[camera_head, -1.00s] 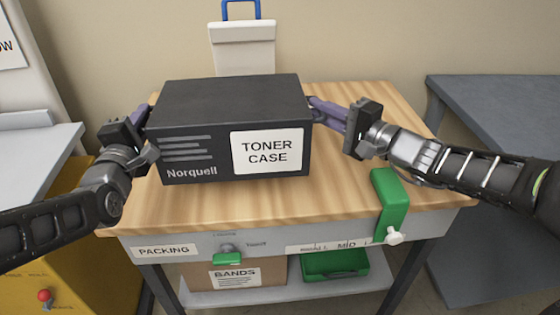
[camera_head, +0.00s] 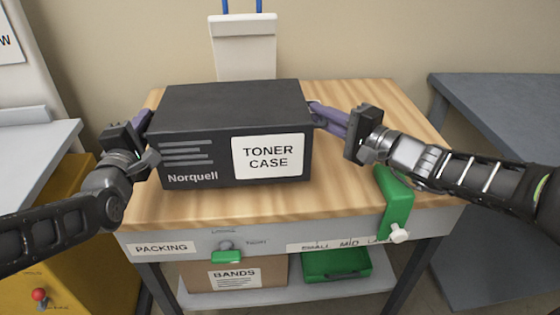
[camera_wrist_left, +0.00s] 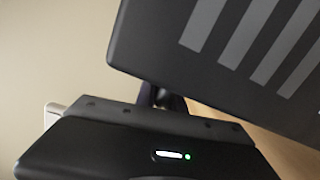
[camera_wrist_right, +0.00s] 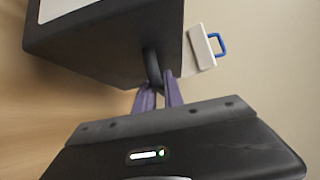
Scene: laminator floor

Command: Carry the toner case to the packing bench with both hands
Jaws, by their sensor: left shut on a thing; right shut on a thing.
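The toner case (camera_head: 235,112), a black box with a white label and the name Norquell, is level over the wooden top of the packing bench (camera_head: 230,208). Whether its underside touches the top is not clear. My left gripper (camera_head: 146,120) is shut on its left end, with the contact mostly hidden. My right gripper (camera_head: 318,112) is shut on its right end. In the right wrist view purple fingers (camera_wrist_right: 162,92) close on a dark handle on the case (camera_wrist_right: 110,35). In the left wrist view the striped case face (camera_wrist_left: 240,45) fills the upper right.
A green clamp-like part (camera_head: 395,200) sits on the bench's front right edge. A white container with a blue handle (camera_head: 243,45) is behind the bench. A grey table (camera_head: 500,110) is at the right. A bands box (camera_head: 235,276) and a green tray (camera_head: 336,264) are on the shelf below.

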